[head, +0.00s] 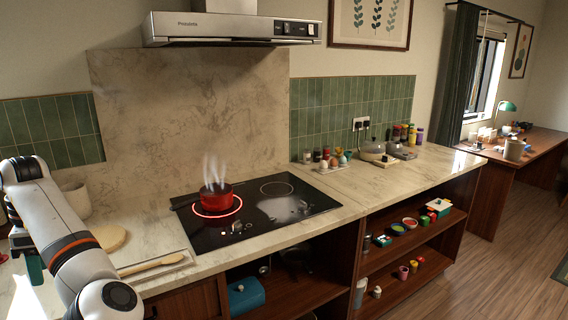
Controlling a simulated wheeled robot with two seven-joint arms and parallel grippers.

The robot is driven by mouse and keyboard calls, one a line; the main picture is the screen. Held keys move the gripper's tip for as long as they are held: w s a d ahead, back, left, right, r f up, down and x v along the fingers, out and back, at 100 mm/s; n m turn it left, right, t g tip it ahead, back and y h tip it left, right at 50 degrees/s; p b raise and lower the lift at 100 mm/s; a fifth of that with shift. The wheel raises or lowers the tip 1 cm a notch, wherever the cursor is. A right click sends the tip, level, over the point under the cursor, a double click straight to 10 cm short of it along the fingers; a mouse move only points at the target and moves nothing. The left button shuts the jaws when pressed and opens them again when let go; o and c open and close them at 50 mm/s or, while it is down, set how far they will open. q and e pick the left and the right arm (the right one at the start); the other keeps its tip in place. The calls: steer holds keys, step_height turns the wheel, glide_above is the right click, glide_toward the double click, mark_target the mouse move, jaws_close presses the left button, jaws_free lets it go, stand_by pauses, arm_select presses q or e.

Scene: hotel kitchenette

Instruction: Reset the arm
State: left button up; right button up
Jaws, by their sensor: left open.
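My left arm (65,240) comes in from the lower left, rises to a bent joint and folds down at the left edge. My left gripper (22,248) hangs low there over the left end of the counter, partly cut off by the frame and small. It is open, and I see nothing held in it. My right arm and gripper are out of view.
A red pot (216,197) steams on a glowing burner of the black cooktop (240,232). A wooden spoon (152,265), round board (110,238) and pale pot (76,197) are near my left arm. Open shelves (405,243) hold small items. The counter right of the cooktop has bare room.

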arm_select(q)
steer(key=s+d+f+n+t+y, duration=0.1)
steer(key=s+f+n+y, duration=0.3)
steer(key=f, duration=0.5)
steer(key=s+d+f+n+t+y, duration=0.1)
steer(key=s+d+f+n, duration=0.15)
steer(key=s+f, duration=0.45)
steer(key=s+d+f+n+t+h, duration=0.1)
steer(key=s+d+f+n+h, duration=0.15)
steer(key=s+d+f, duration=0.6)
steer(key=s+d+f+n+t+h, duration=0.1)
steer(key=s+d+f+h, duration=0.25)
steer(key=s+d, duration=1)
steer(key=s+d+f+x, duration=0.1)
steer(key=s+d+x, duration=0.1)
steer(key=x, duration=1)
steer(key=s+d+x, duration=0.1)
steer(key=d+x, duration=0.2)
steer(key=x, duration=0.9)
steer(key=s+a+f+g, duration=0.2)
steer(key=s+a+f, duration=0.1)
steer(key=s+f, duration=1.4)
steer(key=shift+a+m+h, duration=0.2)
steer(key=shift+m+h, duration=0.1)
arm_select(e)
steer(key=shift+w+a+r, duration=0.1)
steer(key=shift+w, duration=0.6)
arm_select(q)
steer(key=shift+w+f, duration=0.1)
